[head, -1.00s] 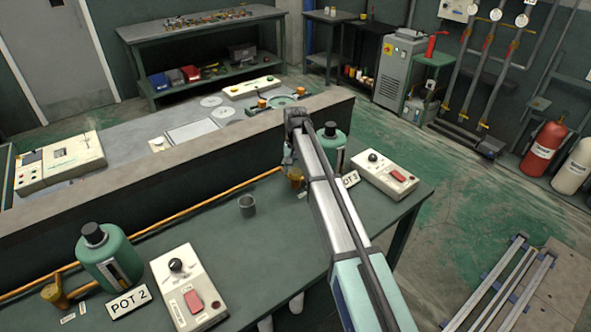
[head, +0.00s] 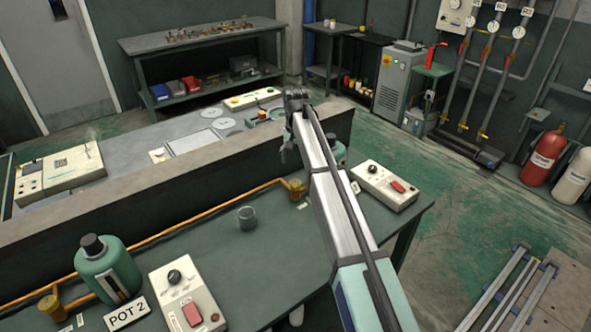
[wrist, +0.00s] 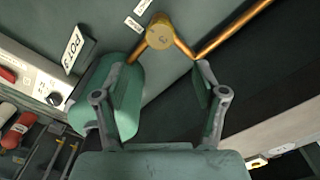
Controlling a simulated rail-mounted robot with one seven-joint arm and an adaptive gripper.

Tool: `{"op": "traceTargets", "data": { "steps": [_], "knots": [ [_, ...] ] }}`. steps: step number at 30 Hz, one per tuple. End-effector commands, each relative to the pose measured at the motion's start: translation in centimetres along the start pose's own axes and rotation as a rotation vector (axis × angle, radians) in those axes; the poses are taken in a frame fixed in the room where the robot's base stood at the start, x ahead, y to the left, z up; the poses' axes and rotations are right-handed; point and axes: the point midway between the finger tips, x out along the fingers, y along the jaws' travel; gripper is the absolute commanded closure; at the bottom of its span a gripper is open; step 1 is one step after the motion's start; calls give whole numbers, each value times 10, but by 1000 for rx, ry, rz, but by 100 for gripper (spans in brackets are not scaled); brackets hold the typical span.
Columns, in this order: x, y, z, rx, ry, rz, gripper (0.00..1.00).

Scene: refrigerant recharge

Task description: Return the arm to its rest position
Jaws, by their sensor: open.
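My arm reaches from the bottom of the head view up toward the far end of the green bench. My gripper (head: 288,150) hangs at its end, partly hidden behind the arm. In the wrist view my gripper (wrist: 162,75) has its two fingers spread with nothing between them. The green pot 3 bottle (wrist: 122,85) shows behind the left finger; I cannot tell how far apart they are. In the head view this bottle (head: 338,151) is mostly hidden by the arm. The POT 3 sign (wrist: 74,53) shows in the wrist view.
A brass valve (wrist: 160,32) on an orange pipe stands near the gripper. A control box (head: 384,186) is right of the arm. A raised ledge (head: 130,188) runs behind.

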Motion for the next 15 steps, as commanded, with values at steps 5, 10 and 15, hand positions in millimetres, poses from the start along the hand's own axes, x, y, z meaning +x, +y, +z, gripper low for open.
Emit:
{"op": "traceTargets", "data": {
  "steps": [5, 10, 15],
  "knots": [
    [-16, 0, 0, 0, 0, 0, 29],
    [-19, 0, 0, 0, -1, 0, 29],
    [-19, 0, 0, 0, -1, 0, 29]
  ]
}}
